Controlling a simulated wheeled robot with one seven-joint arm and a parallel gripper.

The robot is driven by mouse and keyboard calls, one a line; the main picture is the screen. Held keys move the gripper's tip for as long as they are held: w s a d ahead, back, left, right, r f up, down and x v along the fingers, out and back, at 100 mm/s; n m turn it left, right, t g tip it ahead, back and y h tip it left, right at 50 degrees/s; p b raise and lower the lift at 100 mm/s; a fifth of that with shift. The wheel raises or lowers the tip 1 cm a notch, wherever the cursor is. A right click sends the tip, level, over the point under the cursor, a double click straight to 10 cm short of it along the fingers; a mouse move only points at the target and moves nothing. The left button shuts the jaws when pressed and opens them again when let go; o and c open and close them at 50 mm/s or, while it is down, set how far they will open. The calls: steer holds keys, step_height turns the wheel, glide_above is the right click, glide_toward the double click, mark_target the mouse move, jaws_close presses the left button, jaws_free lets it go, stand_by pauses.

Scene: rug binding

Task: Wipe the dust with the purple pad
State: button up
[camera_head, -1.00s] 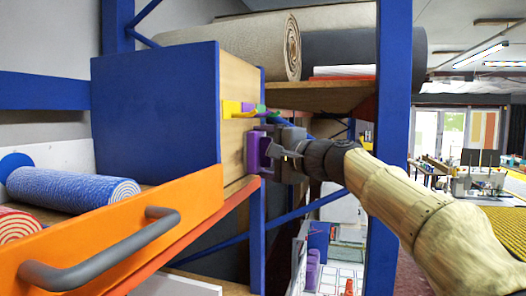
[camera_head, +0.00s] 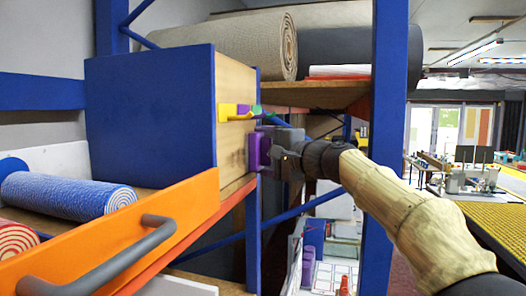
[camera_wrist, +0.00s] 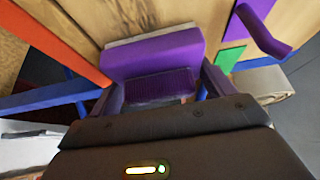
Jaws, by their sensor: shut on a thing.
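The purple pad (camera_head: 257,152) is in my gripper (camera_head: 270,150), at the right edge of the blue cabinet's wooden side panel (camera_head: 236,95). In the wrist view the pad (camera_wrist: 150,55) sits between the two fingers of my gripper (camera_wrist: 163,88), its broad purple face toward the wood. I cannot tell whether it touches the panel. A faint dark smudge, possibly the dust (camera_head: 234,159), shows on the lower panel, left of the pad.
Yellow (camera_head: 228,111), purple and green hooks stick out from the panel above the smudge. A blue upright post (camera_head: 388,120) stands close to my arm. An orange drawer front (camera_head: 130,235) with a grey handle projects at lower left. Rolled rugs lie on the shelf above.

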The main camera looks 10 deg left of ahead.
steer(key=shift+w+r+p, duration=0.15)
steer(key=shift+w+p, duration=0.2)
steer(key=shift+w, duration=0.15)
steer(key=shift+w+p, duration=0.6)
steer(key=shift+w, duration=0.55)
steer(key=w+p, duration=0.2)
steer(key=w, duration=0.1)
steer(key=shift+w+d, duration=0.2)
steer(key=shift+w, duration=0.05)
steer(key=shift+s+f, duration=0.1)
steer(key=shift+f, duration=0.1)
